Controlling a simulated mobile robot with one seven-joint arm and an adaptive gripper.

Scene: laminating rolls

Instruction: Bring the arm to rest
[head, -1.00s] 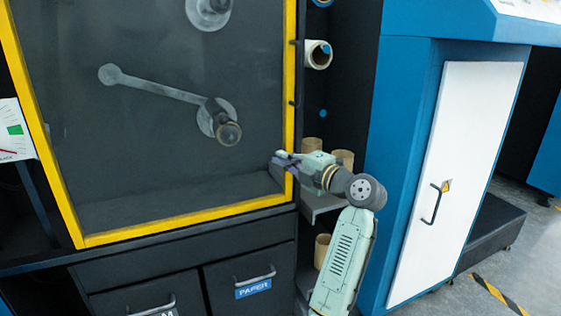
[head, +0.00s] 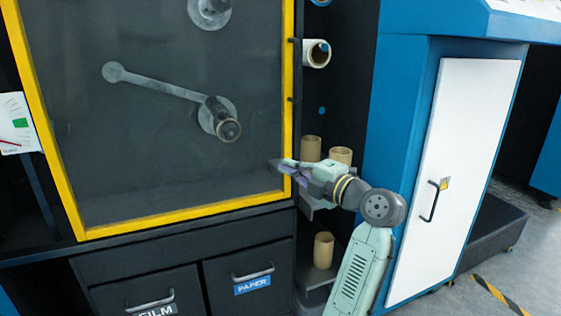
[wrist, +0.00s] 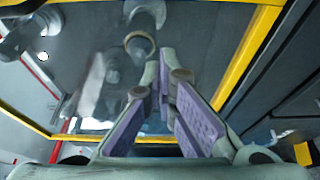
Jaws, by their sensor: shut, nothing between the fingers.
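My gripper (head: 284,170) is in front of the lower right corner of the machine's yellow-framed door (head: 190,212). In the head view its fingers overlap the frame's right edge; I cannot tell whether they touch it. In the wrist view the fingers (wrist: 168,90) are close together with nothing held between them. My arm reaches up from the lower right, bent at the joint behind the gripper. Behind the door's clear pane is a roller arm with a dark spindle (head: 228,129), which also shows in the wrist view (wrist: 140,42).
Brown cardboard cores (head: 323,251) stand on shelves just right of the door. A white roll (head: 316,53) hangs above them. Drawers labelled FILM and PAPER (head: 253,285) are below. A blue cabinet with a white door (head: 455,170) stands close to my arm's right.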

